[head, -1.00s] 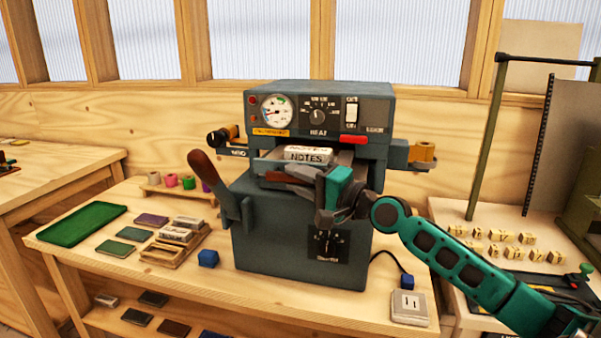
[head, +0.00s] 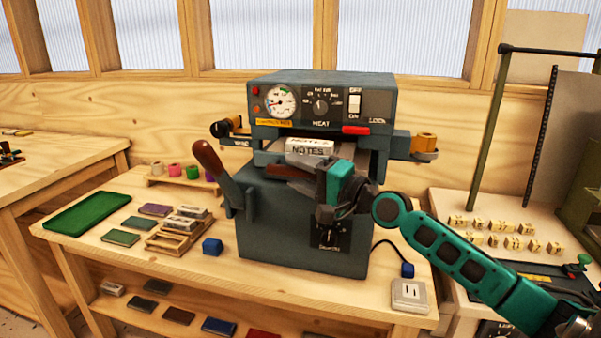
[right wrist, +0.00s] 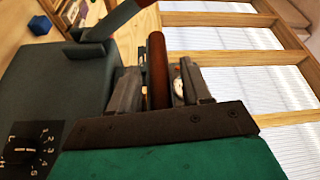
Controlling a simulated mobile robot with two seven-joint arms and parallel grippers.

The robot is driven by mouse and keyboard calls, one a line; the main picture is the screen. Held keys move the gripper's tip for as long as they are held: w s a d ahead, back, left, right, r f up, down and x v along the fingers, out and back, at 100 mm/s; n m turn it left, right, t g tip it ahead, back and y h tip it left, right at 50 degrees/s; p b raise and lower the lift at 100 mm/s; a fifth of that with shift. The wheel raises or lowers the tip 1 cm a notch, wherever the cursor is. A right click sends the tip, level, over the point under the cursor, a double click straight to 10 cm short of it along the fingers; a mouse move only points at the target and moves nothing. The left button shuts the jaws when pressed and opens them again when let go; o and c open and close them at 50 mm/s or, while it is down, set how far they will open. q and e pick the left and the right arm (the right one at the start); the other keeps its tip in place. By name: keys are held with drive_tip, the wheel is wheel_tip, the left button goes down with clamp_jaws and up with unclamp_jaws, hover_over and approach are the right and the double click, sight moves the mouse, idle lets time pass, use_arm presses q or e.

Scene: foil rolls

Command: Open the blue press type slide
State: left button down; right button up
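The blue-grey type press (head: 275,228) stands on the wooden table. Its type slide shows in the opening below the heat panel, bearing a white block marked NOTES (head: 308,148). A brown bar handle (head: 288,172) runs across the slide's front; it also shows in the right wrist view (right wrist: 158,65). My right gripper (head: 300,172) is at this handle. In the right wrist view my right gripper (right wrist: 160,88) has one finger on each side of the handle, with a gap visible on the right side. My left gripper is not in view.
A lever with a brown knob (head: 208,158) rises at the press's left. A green tray (head: 87,214), small pads and a wooden rack (head: 172,240) lie left of it. A blue cube (head: 212,246) and a light block (head: 410,294) are near the front.

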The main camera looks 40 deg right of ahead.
drive_tip(key=shift+s+d+f, duration=0.15)
drive_tip(key=shift+s+d, duration=0.05)
drive_tip(key=shift+s, duration=0.2)
drive_tip(key=b+v, duration=0.5)
drive_tip(key=v, duration=0.7)
idle(0.5)
